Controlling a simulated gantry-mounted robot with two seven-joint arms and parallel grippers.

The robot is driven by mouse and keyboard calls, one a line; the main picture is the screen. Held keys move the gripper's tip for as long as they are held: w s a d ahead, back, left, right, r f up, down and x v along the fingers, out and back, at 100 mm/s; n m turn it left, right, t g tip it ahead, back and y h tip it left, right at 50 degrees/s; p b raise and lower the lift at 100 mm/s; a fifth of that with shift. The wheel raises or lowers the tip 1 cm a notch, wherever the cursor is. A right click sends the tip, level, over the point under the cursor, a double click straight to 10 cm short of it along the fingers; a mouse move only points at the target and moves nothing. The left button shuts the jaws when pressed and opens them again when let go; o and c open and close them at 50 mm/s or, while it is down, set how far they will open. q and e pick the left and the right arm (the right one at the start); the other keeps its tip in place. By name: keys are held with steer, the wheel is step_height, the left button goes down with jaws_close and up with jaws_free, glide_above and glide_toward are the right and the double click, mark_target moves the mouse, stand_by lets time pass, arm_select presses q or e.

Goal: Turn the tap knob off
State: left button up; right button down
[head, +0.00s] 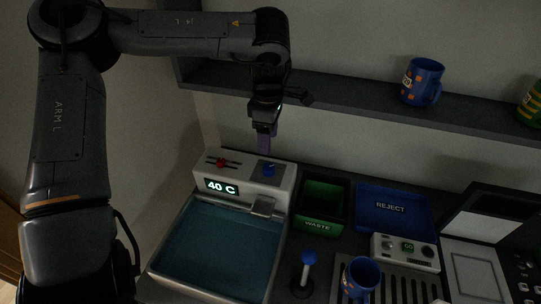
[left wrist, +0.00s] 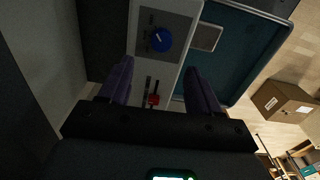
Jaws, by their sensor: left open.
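The blue tap knob (head: 268,170) is on a dark panel on top of the white tap unit (head: 287,188), behind the water basin (head: 168,272). My left gripper (head: 264,150) points down just above and slightly left of the knob in the head view. In the left wrist view, the open fingers of my left gripper (left wrist: 158,66) are apart and empty, and the blue knob (left wrist: 161,40) shows beyond the fingertips, roughly between their lines. A pale mark crosses the knob's top. I cannot tell whether water flows from the spout (head: 264,206). My right gripper is out of view.
A red slider (head: 221,163) sits left of the knob, above a display (head: 221,187) reading "40 C". A green WASTE bin (head: 319,226) and blue REJECT tray (head: 424,226) stand to the right. A shelf (head: 345,97) with mugs runs along the wall behind.

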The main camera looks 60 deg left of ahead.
mark_target(268, 167)
arm_select(q)
step_height(268, 167, down, 9)
steer(key=shift+s+d+r+p, duration=0.1)
steer(key=shift+s+r+p, duration=0.1)
steer(key=shift+p, duration=0.95)
steer(key=shift+w+f, duration=0.1)
steer(key=shift+f, duration=0.6)
steer(key=c, duration=1)
steer(key=shift+c, duration=0.2)
